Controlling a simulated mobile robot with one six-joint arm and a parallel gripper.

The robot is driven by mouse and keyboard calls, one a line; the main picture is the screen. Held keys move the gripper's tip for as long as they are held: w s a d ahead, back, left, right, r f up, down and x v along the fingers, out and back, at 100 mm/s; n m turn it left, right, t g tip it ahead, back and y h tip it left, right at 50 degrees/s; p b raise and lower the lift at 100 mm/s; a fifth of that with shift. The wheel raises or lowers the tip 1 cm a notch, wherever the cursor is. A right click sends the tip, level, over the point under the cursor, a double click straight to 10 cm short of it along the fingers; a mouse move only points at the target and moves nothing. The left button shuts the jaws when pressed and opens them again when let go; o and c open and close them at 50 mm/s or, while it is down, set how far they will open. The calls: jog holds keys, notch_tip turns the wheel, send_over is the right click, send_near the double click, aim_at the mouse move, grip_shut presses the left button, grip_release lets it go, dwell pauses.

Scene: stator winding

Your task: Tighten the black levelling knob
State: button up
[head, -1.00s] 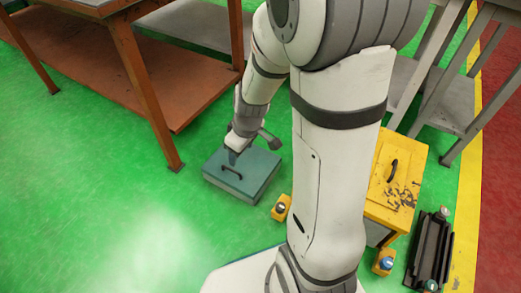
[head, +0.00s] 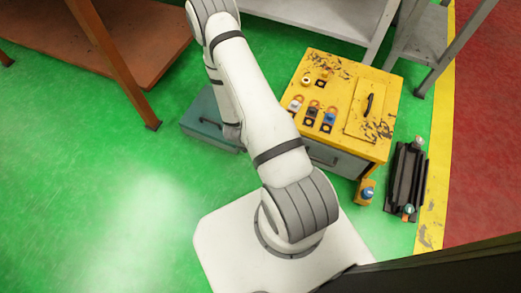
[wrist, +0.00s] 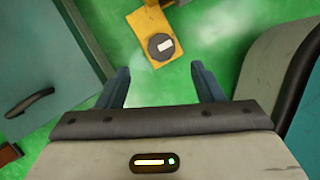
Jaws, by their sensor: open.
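A dark round knob (wrist: 161,46) with a pale rectangular mark on top sits on a yellow bracket (wrist: 143,20) in the wrist view, near the top centre. My gripper (wrist: 159,78) is open and empty, its two blue fingers spread apart. The knob lies just beyond the fingertips in the picture, in line with the gap between them. It is not between the fingers. How far below the fingertips it sits is hard to tell. In the head view my arm hides the gripper and this knob.
A teal box (head: 203,119) with a handle lies left of my arm. A yellow-topped cabinet (head: 335,75) with padlocks stands right of it. A yellow bracket with a blue-topped knob (head: 367,191) and a black rail unit (head: 406,178) are farther right. Green floor is clear at left.

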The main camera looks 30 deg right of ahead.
jog(key=b+x, duration=0.4)
jog(key=x, duration=0.4)
jog(key=shift+s, duration=0.15)
jog(key=c, duration=0.9)
jog(key=shift+a, duration=0.15)
jog(key=shift+c, duration=0.3)
jog(key=shift+d+r+p, duration=0.1)
jog(key=shift+d+p, duration=0.1)
jog(key=shift+p, duration=0.2)
